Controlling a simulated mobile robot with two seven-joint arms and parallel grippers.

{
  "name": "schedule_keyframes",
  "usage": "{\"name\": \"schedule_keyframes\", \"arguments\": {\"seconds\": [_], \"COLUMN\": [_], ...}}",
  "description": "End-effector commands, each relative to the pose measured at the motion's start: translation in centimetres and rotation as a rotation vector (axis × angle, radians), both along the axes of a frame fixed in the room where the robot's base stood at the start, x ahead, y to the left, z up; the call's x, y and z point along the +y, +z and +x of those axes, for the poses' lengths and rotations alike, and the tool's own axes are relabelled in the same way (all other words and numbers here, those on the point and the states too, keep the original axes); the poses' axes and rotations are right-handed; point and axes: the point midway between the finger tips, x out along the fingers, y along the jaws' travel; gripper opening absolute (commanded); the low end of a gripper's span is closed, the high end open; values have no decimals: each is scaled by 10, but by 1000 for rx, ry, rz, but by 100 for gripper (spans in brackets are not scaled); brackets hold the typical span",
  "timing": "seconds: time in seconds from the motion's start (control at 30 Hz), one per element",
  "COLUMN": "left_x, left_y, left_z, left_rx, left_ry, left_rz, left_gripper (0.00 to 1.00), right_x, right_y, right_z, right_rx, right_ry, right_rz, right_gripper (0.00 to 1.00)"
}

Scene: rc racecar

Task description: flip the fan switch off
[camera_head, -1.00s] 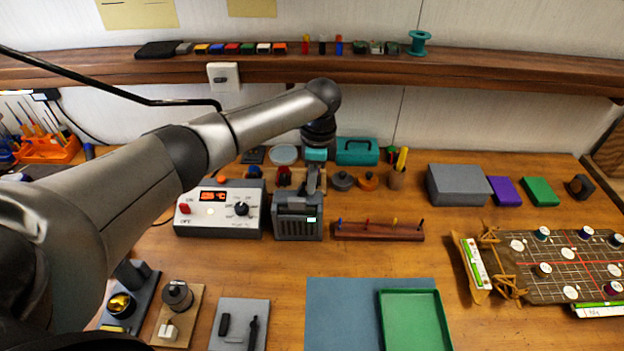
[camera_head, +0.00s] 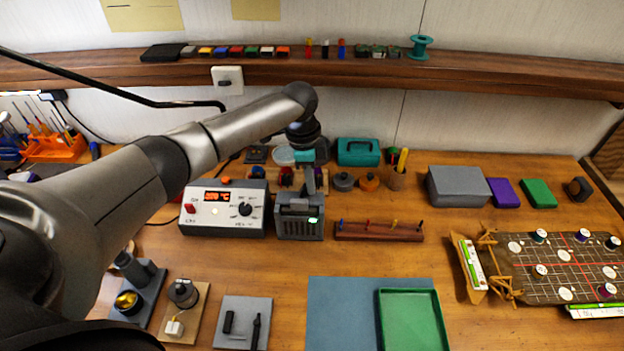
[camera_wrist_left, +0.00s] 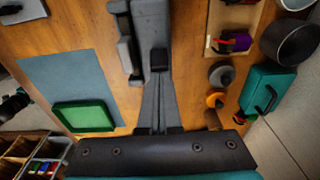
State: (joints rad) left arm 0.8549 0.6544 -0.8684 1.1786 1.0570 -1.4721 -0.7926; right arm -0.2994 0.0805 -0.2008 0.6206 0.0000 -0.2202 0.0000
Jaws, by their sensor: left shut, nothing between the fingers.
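The likely fan is a dark grey box-shaped unit (camera_head: 298,228) with a slatted front, standing on the bench right of the white control station. A small lit green spot (camera_head: 313,221) shows on its front right; I cannot tell whether this is the switch or a lamp. My left gripper (camera_head: 311,188) points down at the unit's top right, fingers shut and empty. In the left wrist view the shut fingers (camera_wrist_left: 159,62) overlap the grey unit (camera_wrist_left: 150,22); contact cannot be told. My right gripper is not in view.
The white station (camera_head: 224,208) with an orange display and red switch stands close left. A wooden rack (camera_head: 378,232) with small pegs is close right. Jars and a teal case (camera_head: 357,152) stand behind. A blue mat (camera_head: 340,310) and green tray (camera_head: 412,318) lie in front.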

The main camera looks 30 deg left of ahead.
Motion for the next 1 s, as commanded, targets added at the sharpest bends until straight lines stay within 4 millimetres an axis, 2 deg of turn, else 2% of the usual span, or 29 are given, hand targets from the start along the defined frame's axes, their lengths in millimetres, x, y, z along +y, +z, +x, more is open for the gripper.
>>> {"name": "schedule_keyframes", "arguments": {"seconds": [0.27,0.63,1.0], "left_x": [11,25,23], "left_y": [3,1,10], "left_z": [-6,-12,-11], "left_rx": [-78,-216,-212], "left_ry": [7,5,1], "left_rz": [-166,-446,-437], "left_gripper": [0,0,0], "right_x": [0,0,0], "right_y": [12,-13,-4], "right_z": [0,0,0], "right_rx": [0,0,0], "right_ry": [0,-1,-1], "right_rz": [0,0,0], "right_gripper": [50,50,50]}}
